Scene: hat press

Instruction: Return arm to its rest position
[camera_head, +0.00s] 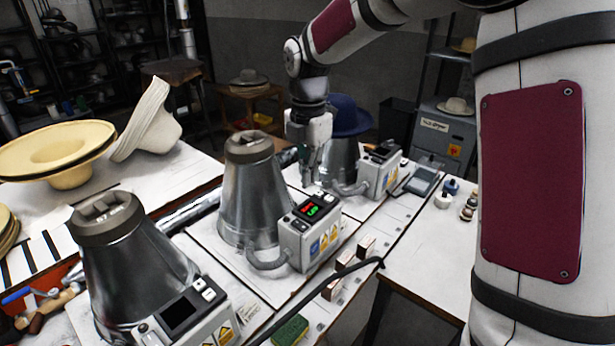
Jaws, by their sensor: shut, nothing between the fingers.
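My arm reaches in from the upper right and bends down at its wrist. My gripper (309,172) points down above the bench, between the middle press and the far press. Its fingers are shut with nothing between them. The middle hat press (250,190) is a metal cone with a bare top, and its control box (311,232) shows lit red and green digits. The far press (341,160) carries a blue hat (345,115), and its control box (378,170) stands beside it. The fingertips are small in this view, and I cannot tell whether they touch anything.
A near press (130,262) stands at the lower left with a dark display. Cream hats (60,150) lie on the left table. A black cable (320,290) crosses the front. Small bottles (443,199) stand on the right table, which has clear room in front of them.

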